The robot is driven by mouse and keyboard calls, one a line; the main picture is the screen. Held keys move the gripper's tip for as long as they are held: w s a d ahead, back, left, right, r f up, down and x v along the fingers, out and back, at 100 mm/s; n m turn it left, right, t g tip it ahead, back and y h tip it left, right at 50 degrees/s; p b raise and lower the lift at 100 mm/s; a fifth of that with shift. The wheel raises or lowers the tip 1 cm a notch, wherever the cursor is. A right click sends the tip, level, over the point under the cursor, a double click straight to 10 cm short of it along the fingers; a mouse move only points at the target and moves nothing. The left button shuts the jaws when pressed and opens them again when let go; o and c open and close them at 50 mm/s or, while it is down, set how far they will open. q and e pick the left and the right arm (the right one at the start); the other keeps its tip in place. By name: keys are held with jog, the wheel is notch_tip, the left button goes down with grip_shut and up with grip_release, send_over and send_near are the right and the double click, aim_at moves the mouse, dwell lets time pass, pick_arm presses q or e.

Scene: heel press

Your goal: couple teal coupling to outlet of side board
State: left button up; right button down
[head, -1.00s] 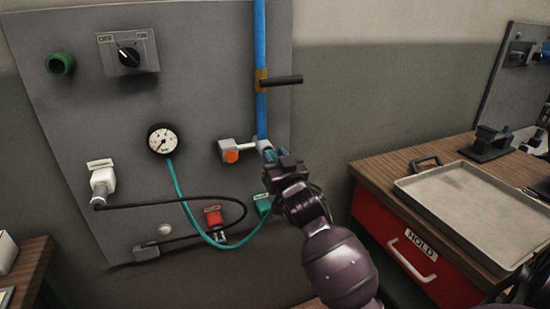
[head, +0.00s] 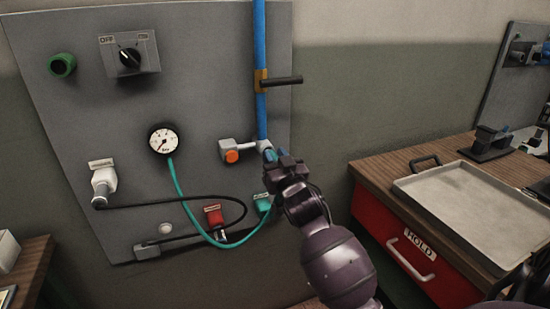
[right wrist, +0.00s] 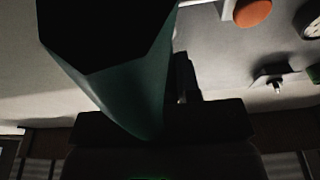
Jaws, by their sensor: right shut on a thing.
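My right gripper (head: 277,158) is shut on the teal coupling (head: 269,154), just below the foot of the blue pipe. The coupling shows as a small teal-blue bit at the fingertips; in the right wrist view it is a large dark teal body (right wrist: 130,85) between the dark fingers. The outlet of the side board (head: 264,144) is a light grey fitting beside the fingertips. The gripper hides where coupling and outlet meet, so I cannot tell whether they touch. The teal hose (head: 182,198) runs from the gauge, loops down and rises toward the gripper. My left gripper is not in view.
A bench with a metal tray (head: 470,210) stands at right.

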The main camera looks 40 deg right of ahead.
jog(key=shift+r+p, duration=0.1)
jog(key=shift+p, duration=0.4)
dwell(0.9)
jog(key=shift+w+d, duration=0.15)
jog(key=shift+w, duration=0.35)
dwell(0.7)
jog(key=c, duration=0.7)
grip_release()
jog(key=shift+w, duration=0.1)
jog(key=shift+c, duration=0.2)
jog(key=v, duration=1.1)
